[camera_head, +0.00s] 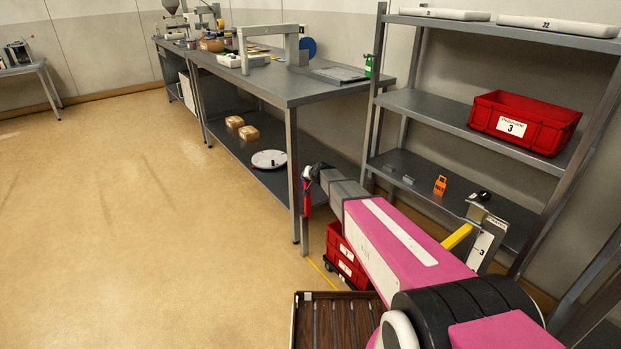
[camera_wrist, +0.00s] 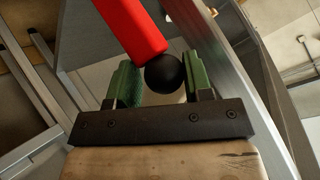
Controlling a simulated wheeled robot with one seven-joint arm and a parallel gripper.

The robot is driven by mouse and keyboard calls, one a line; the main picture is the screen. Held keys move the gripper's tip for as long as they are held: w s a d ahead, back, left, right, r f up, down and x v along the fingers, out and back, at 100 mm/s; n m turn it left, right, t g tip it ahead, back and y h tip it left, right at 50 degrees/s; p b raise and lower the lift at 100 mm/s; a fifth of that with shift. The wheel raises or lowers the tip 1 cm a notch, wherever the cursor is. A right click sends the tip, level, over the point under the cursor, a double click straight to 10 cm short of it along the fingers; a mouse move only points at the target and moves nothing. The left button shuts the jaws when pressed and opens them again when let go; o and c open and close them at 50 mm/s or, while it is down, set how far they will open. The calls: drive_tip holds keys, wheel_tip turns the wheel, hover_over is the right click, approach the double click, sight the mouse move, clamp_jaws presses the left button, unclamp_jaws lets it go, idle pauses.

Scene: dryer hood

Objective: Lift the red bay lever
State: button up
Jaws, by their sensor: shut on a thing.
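The red bay lever (camera_wrist: 131,25) is a red bar with a black ball knob (camera_wrist: 166,74) at its end in the wrist view. The knob sits between the green pads of my gripper (camera_wrist: 160,80), which is shut on it. The bar runs up and left from the knob. In the head view the lever (camera_head: 307,200) shows as a small red strip beside a grey post, hanging below my gripper (camera_head: 312,173). The lever's pivot cannot be made out.
A grey workbench (camera_head: 292,88) stands behind, its corner leg close to my gripper. A shelf rack (camera_head: 420,103) with a red bin (camera_head: 524,120) is at the right. Stacked red crates (camera_head: 345,262) and a slatted wooden surface (camera_head: 333,315) lie below my arm. Open floor is at left.

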drive_tip(key=shift+s+a+f, duration=0.1)
drive_tip(key=shift+s+f, duration=0.05)
drive_tip(key=shift+f, duration=0.1)
drive_tip(key=o, duration=1)
drive_tip(key=shift+o, duration=0.2)
drive_tip(key=shift+r, duration=0.15)
drive_tip(key=v, duration=1)
drive_tip(key=shift+s+d+r, duration=0.15)
drive_tip(key=shift+s+d, duration=0.05)
drive_tip(key=shift+d, duration=0.05)
